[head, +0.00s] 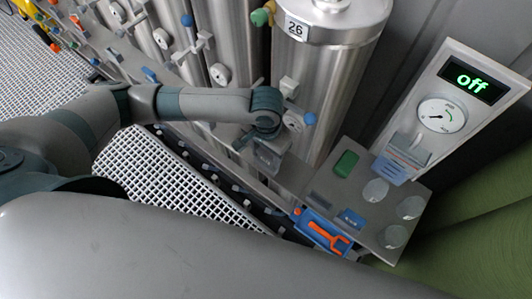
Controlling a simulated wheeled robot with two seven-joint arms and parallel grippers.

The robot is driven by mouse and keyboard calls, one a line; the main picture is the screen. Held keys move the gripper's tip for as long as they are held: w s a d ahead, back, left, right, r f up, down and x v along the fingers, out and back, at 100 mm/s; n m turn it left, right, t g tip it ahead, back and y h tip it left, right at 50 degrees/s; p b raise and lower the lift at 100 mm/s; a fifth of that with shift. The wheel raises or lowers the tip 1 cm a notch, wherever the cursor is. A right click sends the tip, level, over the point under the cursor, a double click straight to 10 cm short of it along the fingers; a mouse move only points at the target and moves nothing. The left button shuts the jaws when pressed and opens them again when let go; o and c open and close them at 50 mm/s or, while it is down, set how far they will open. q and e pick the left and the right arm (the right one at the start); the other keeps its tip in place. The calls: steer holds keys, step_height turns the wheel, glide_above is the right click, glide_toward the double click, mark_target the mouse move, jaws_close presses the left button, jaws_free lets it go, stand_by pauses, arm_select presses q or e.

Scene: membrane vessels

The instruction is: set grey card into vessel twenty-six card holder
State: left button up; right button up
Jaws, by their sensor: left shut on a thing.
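Vessel twenty-six (335,75) is a tall steel cylinder with a "26" label (296,27) near its top. My left gripper (268,160) is low in front of this vessel, beside the metal ledge. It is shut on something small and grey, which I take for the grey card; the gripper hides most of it. A small pale block (289,87) is on the vessel's front left, above my gripper; I cannot tell whether it is the card holder. My right gripper is not in view.
At right, a panel carries a green "off" display (471,80) and a gauge (442,115). Below it, a grey shelf (340,205) holds a green block (346,163) and several clear round discs. A blue tray (318,228) holds an orange tool (325,236). More vessels stand left.

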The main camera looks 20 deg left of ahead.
arm_select(q)
steer(key=shift+f, duration=0.1)
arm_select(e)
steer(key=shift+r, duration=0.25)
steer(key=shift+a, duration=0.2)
arm_select(q)
steer(key=o, duration=1.1)
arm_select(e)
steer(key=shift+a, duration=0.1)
